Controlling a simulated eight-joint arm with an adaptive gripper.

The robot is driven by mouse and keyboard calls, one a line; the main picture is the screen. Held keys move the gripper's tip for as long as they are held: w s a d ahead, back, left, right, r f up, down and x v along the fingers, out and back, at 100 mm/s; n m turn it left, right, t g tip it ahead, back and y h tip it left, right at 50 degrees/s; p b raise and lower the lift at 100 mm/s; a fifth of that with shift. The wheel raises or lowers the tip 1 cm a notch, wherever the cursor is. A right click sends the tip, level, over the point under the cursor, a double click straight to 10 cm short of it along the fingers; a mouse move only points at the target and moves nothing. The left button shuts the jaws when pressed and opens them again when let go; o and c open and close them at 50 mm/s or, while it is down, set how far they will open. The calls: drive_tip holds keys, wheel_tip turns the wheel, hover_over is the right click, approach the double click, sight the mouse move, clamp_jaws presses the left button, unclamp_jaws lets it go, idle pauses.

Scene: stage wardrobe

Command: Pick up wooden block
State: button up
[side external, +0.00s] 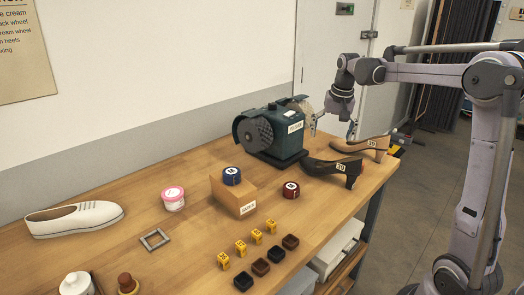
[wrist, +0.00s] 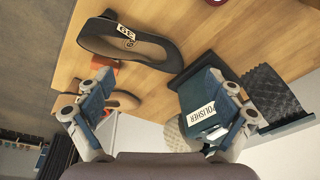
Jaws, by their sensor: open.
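The wooden block (side external: 233,197) is a light brown block with a white label on its front. It stands mid-table in the side external view, with a blue-lidded tin (side external: 232,176) on top. I cannot make out the block in the wrist view. My gripper (side external: 335,128) is open and empty, above the far right end of the table, well to the right of the block. In the wrist view my gripper (wrist: 163,80) has its fingers spread, with the black shoe and polisher beyond them.
A dark green polisher (side external: 275,135) stands behind the block; it also shows in the wrist view (wrist: 200,100). A black heeled shoe (side external: 333,170) and a tan one (side external: 362,148) lie to the right. A red tin (side external: 291,190) and several yellow number markers (side external: 241,248) are nearby.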

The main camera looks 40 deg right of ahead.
drive_tip(key=d+f+m, duration=0.1)
drive_tip(key=d+f, duration=0.1)
drive_tip(key=d, duration=0.3)
drive_tip(key=s+d+f+m+g, duration=0.1)
drive_tip(key=d+f+m, duration=0.1)
drive_tip(key=d, duration=0.4)
drive_tip(key=s+d+f+m+g+y, duration=0.1)
drive_tip(key=d+f+m, duration=0.1)
drive_tip(key=d, duration=0.3)
drive_tip(key=shift+s+d+f, duration=0.2)
drive_tip(key=shift+d+f, duration=0.3)
drive_tip(key=shift+f, duration=5)
drive_tip(key=c, duration=1.1)
